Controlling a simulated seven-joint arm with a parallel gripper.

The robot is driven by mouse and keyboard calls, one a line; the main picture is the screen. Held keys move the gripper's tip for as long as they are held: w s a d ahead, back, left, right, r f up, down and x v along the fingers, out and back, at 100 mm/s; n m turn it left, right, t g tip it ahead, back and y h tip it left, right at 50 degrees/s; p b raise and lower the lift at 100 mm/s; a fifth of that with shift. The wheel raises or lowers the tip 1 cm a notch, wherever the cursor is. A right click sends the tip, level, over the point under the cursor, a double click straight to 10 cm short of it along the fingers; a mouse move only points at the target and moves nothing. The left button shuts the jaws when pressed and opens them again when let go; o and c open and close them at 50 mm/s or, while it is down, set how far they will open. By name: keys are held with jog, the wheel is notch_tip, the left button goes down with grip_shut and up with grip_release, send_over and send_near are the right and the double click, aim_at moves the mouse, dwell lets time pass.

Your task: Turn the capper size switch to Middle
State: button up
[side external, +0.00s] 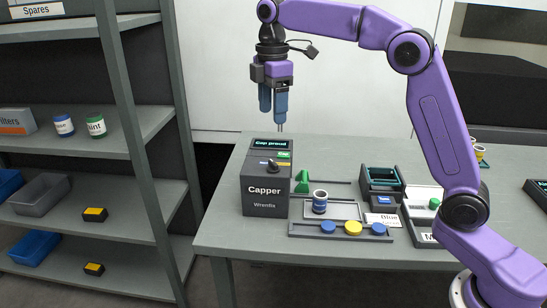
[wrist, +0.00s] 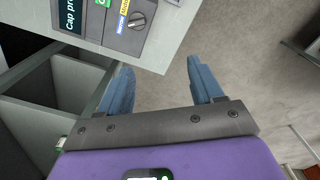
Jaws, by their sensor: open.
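The dark grey capper box (side external: 265,196), labelled "Capper", stands at the left part of the table. On its top is a dark size switch knob (side external: 273,163), which also shows in the wrist view (wrist: 138,20). Coloured labels sit beside the knob; I cannot tell for sure which one it points to. The capper's screen (side external: 269,143) reads "Cap proud". My gripper (side external: 273,114) hangs above the capper, fingers down. In the wrist view my gripper (wrist: 160,66) shows its blue fingers wide apart with nothing between them, and the knob lies beyond the fingertips, clear of them.
A rail (side external: 340,231) with blue and yellow caps runs along the front. A dark bin (side external: 382,182) stands further right. A grey shelf rack (side external: 140,150) is left of the table.

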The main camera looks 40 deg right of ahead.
aim_at(274, 162)
jog(key=w+d, duration=0.3)
jog(key=w, duration=0.1)
jog(key=f, duration=1.6)
jog(key=shift+s+d+f, duration=0.1)
jog(key=shift+d+f, duration=0.1)
jog(key=shift+f, duration=0.05)
jog(key=c, duration=1.1)
